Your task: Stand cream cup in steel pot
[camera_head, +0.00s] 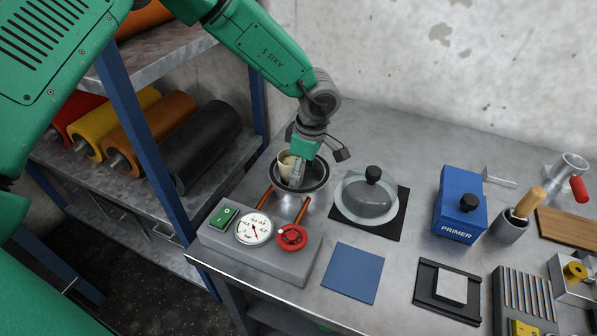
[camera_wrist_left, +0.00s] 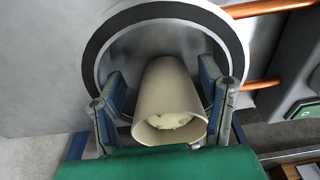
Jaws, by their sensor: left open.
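The cream cup (camera_head: 286,163) is inside the outline of the steel pot (camera_head: 322,188), towards its far left side. In the left wrist view the cup (camera_wrist_left: 170,90) shows its open mouth, with something pale inside, and its far end lies within the pot's dark rim (camera_wrist_left: 97,45). Whether its base touches the pot floor is hidden. My left gripper (camera_head: 296,176) reaches down into the pot at the cup. Its fingers (camera_wrist_left: 168,100) stand open on both sides of the cup, with gaps visible. My right gripper is out of view.
A glass lid (camera_head: 366,200) with a black knob lies on a black mat right of the pot. A gauge unit (camera_head: 240,255) with a red handwheel and copper pipes stands in front. A blue primer can (camera_head: 459,211) is further right. Rolls fill the left shelf.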

